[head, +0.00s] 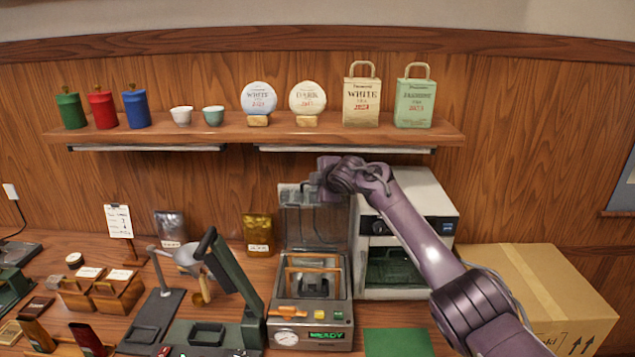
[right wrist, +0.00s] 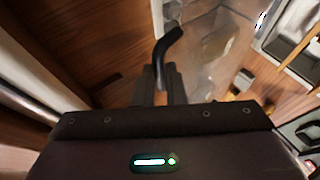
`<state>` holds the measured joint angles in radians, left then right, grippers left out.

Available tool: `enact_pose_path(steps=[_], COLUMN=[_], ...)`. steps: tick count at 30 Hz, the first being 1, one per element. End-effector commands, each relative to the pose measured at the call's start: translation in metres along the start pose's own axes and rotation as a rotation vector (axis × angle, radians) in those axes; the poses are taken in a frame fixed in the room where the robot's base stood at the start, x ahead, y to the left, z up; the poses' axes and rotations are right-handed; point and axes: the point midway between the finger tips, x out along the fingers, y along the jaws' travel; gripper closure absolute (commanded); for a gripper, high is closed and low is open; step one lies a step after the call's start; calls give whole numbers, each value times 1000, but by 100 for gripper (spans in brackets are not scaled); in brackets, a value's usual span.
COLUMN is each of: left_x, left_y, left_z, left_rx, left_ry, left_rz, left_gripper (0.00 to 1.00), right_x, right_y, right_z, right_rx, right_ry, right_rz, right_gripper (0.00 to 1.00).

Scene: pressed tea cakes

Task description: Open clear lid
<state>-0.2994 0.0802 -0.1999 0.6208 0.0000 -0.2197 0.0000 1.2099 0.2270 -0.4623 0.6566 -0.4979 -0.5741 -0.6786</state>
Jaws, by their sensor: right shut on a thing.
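The clear lid (head: 312,228) stands raised, close to upright, at the back of a grey machine (head: 312,338) with a green READY display. My right gripper (head: 305,190) is at the lid's upper edge. In the right wrist view my right gripper (right wrist: 165,88) is shut on a dark bent handle (right wrist: 168,45), with the clear lid (right wrist: 208,50) beside it. The machine's open inside shows a wooden bar (head: 314,269). The fingertips are small and hard to make out in the head view. My left gripper is not in view.
A white oven-like box (head: 437,215) stands close on the right, behind my right arm. A shelf (head: 230,132) with canisters, cups and tea packages hangs above. A dark green press (head: 235,280) stands to the left. A cardboard box (head: 545,290) is at the right.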

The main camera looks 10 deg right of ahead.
Motion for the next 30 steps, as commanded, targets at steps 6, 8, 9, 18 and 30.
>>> enact_pose_path(steps=[6, 8, 9, 18, 30], left_x=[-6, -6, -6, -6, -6], left_y=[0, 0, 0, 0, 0], left_z=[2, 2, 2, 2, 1], left_rx=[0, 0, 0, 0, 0], left_ry=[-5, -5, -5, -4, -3], left_rz=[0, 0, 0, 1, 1], left_gripper=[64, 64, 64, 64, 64], right_x=[0, 0, 0, 1, 2], right_y=[7, 7, 8, 8, 5], right_z=[0, 0, 0, 0, 1], right_rx=[10, 12, 12, 12, 14], right_ry=[2, 2, 2, 3, 1], right_rz=[-22, -25, -27, -28, -32], right_gripper=[100, 100, 100, 100, 67])
